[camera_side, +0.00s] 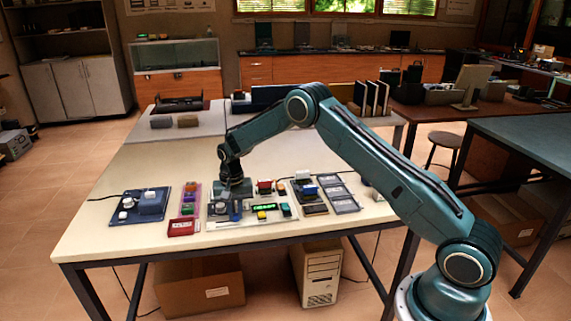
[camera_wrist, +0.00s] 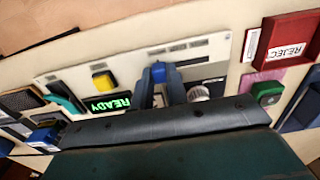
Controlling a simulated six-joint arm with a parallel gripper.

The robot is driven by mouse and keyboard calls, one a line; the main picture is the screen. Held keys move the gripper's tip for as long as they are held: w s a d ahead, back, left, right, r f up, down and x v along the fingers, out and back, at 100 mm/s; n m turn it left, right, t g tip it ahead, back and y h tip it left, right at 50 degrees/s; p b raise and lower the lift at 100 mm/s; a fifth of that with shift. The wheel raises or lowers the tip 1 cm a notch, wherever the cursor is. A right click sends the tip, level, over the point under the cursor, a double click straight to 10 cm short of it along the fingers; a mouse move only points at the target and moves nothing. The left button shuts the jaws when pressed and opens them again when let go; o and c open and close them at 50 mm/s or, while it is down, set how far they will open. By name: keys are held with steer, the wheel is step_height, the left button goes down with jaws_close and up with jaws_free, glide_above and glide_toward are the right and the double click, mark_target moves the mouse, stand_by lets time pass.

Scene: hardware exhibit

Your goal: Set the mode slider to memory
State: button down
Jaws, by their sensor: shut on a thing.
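The light control panel (camera_side: 285,219) lies near the front edge of the table; it also shows in the wrist view (camera_wrist: 133,65). Its blue slider knob (camera_wrist: 158,69) sits between the tips of my gripper (camera_wrist: 160,80), which is shut on it. In the side view my gripper (camera_side: 235,198) reaches down onto the panel's left part and hides the slider. The slider's labels are too small to read. A green display (camera_wrist: 110,103) reads READY. A yellow button (camera_wrist: 103,79) and a light round knob (camera_wrist: 198,93) sit on either side of my gripper.
A red REJECT tray (camera_wrist: 288,38) is close by, left of the panel in the side view (camera_side: 182,228). A blue board (camera_side: 128,214) lies farther left. Grey trays (camera_side: 342,203) lie to the right. The table's middle behind is clear.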

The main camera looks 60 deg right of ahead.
mark_target(237, 214)
steer(key=shift+s+d, duration=0.1)
steer(key=shift+d, duration=0.05)
steer(key=c, duration=1.4)
jaws_free()
steer(key=shift+o, duration=0.2)
steer(key=shift+r, duration=0.1)
step_height(237, 214, up, 14)
